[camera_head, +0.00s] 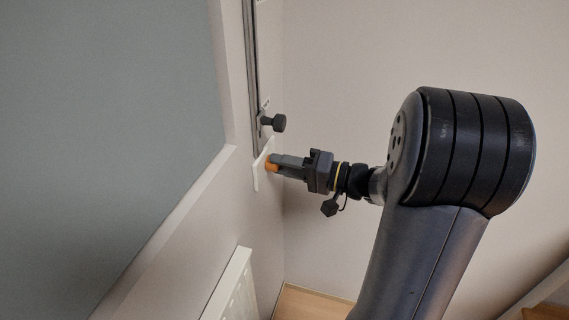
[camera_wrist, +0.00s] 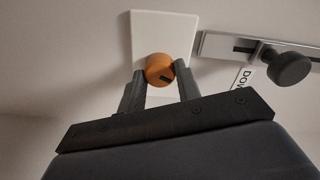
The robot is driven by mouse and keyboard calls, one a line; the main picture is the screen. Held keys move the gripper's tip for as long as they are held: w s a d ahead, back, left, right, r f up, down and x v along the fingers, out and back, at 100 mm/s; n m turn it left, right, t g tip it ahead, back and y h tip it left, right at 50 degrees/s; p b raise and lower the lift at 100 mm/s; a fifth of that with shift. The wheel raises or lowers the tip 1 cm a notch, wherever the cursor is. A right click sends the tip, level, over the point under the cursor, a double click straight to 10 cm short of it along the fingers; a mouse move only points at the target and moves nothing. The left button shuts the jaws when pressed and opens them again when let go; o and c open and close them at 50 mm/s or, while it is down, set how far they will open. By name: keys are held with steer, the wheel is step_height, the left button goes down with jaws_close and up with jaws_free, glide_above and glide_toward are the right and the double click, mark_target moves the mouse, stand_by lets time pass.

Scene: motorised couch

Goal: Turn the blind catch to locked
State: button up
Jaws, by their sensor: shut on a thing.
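The blind catch is an orange round knob (camera_wrist: 160,69) with a dark mark on its face, mounted on a white square plate (camera_wrist: 150,28). In the head view the knob (camera_head: 272,163) shows at the tip of my gripper (camera_head: 279,164), with the white plate (camera_head: 258,168) behind it on the wall. My gripper (camera_wrist: 160,80) is shut on the knob, one finger on each side of it. The dark mark sits toward the lower right of the knob in the wrist view. The lettering on the plate, if any, cannot be read.
A dark knob (camera_head: 278,122) on a grey metal rail (camera_head: 251,70) is just above the plate; it also shows in the wrist view (camera_wrist: 287,66) beside a partly hidden "Dow" label (camera_wrist: 243,79). A grey-blue blind (camera_head: 100,130) fills the left. A white radiator (camera_head: 232,290) is below.

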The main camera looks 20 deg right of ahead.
steer(key=shift+m+g+p, duration=0.3)
steer(key=shift+m+p, duration=3.6)
steer(key=shift+m, duration=2.5)
steer(key=o, duration=1)
steer(key=shift+d, duration=0.2)
steer(key=v, duration=1)
steer(key=shift+s+d+f, duration=0.1)
steer(key=shift+s+d, duration=0.05)
steer(key=shift+d, duration=0.05)
